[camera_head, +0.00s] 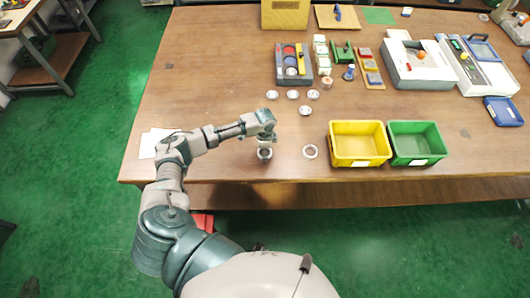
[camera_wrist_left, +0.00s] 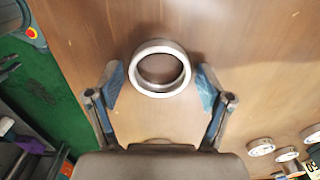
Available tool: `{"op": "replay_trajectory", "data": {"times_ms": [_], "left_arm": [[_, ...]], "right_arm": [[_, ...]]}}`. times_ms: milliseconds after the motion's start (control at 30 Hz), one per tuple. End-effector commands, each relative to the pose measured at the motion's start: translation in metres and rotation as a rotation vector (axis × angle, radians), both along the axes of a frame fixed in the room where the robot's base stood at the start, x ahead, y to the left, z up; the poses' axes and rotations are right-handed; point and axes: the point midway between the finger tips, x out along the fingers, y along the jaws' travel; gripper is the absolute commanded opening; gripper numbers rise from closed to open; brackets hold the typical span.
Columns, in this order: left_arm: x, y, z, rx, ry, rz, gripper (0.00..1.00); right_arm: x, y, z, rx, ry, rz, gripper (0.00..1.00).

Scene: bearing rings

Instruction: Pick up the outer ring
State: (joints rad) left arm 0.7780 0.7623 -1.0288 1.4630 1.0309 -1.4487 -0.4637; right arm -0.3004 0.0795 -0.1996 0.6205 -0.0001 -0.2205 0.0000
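A silver metal ring (camera_wrist_left: 160,93), likely the outer ring, lies flat on the table between the spread fingers of my left gripper (camera_wrist_left: 160,84) in the left wrist view. Gaps show between both fingers and the ring, and the gripper is open and empty. In the head view the ring (camera_head: 265,158) is partly covered by my left gripper (camera_head: 265,143), which hangs over it near the table's front edge. A second similar ring (camera_head: 310,157) lies to its right on the table. My right gripper is not in view.
A yellow bin (camera_head: 358,160) and a green bin (camera_head: 416,158) stand right of the rings. Several small round parts (camera_head: 305,111) lie behind them. A tray of parts (camera_head: 308,68) stands farther back. The table left of the gripper is mostly clear.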

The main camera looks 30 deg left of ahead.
Motion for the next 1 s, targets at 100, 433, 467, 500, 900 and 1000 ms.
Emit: {"op": "replay_trajectory", "data": {"times_ms": [100, 433, 467, 500, 900, 1000], "left_arm": [[0.000, 0.000, 0.000, 0.000, 0.000, 0.000, 0.40], [0.000, -0.001, 0.001, 0.001, 0.001, 0.000, 0.25], [0.000, -0.001, 0.001, 0.001, 0.001, 0.000, 0.25], [0.000, -0.001, 0.002, 0.001, -0.001, 0.000, 0.25], [-0.007, 0.009, 0.037, 0.001, 0.001, 0.002, 0.25], [-0.022, 0.027, 0.038, 0.003, 0.001, 0.002, 0.25]], "right_arm": [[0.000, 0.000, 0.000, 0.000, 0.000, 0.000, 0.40], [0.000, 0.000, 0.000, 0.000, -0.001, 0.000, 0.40], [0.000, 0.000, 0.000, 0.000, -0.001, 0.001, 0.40], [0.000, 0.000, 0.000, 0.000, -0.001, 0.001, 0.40], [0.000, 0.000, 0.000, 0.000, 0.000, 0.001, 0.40], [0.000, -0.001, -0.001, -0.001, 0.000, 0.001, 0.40]]}}
